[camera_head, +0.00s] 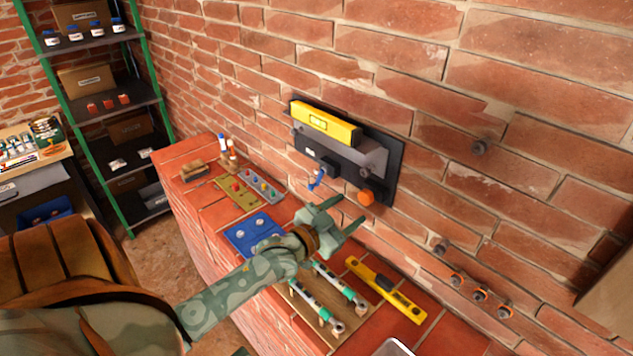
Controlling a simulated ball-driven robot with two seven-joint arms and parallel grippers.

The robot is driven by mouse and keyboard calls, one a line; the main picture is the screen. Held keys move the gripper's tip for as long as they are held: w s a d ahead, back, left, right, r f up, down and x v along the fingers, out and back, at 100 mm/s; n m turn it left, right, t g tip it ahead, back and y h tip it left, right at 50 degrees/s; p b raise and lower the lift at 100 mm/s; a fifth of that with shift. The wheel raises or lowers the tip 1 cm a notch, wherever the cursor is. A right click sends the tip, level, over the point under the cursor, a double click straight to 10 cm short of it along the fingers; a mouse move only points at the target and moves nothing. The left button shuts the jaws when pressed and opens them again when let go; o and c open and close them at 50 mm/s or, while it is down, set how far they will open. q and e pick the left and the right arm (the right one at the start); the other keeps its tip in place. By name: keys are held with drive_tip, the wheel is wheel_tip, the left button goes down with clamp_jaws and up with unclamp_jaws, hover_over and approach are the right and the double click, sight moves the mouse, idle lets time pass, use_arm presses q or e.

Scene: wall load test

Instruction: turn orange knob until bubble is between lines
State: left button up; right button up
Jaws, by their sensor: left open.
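An orange knob (366,197) sits at the lower right of a dark wall-mounted plate (392,152). A yellow spirit level (325,122) lies along the top of that plate; its vial (319,121) is too small to tell where the bubble is. My left gripper (346,212) is open and empty. Its fingers point up toward the plate, just left of and below the knob, and appear apart from it. My right gripper is not in view.
A brick ledge (205,208) below holds a blue tray (240,240), a yellow level (388,290) and tools with teal grips (345,290). Wall pegs (480,295) stick out at right. A green-framed shelf (120,105) stands at left.

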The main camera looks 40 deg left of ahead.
use_arm(q)
drive_tip(key=s, duration=1.1)
drive_tip(key=shift+s+a, duration=0.3)
drive_tip(key=shift+a, duration=0.15)
